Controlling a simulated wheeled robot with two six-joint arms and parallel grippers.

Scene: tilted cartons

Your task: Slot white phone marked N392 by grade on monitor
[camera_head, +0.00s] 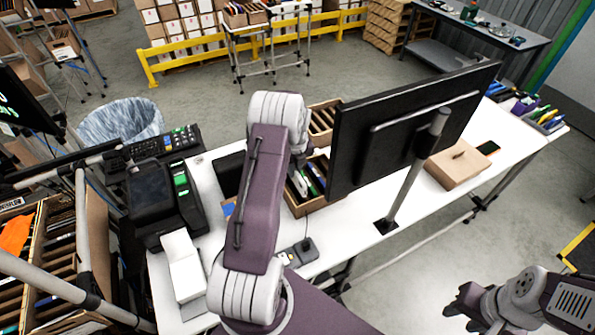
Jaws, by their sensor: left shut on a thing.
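My left arm reaches over the white table, and its gripper (301,183) is down at a tilted carton (306,210) with dark and coloured phones in slots. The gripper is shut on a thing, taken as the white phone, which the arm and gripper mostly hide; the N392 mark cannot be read. A second slotted carton (322,122) stands behind. A dark monitor (14,100) at the left edge shows partly cut-off green text. A large monitor (405,120) shows only its back. My right gripper (462,302) is empty, its dark fingers apart, low at right beyond the table.
A black terminal (163,200) and a white box (182,265) stand at the table's left. A brown box (457,165) and a dark phone (488,147) lie at right. The monitor's pole (418,170) rises from the table. Racks with cartons (60,245) stand at left.

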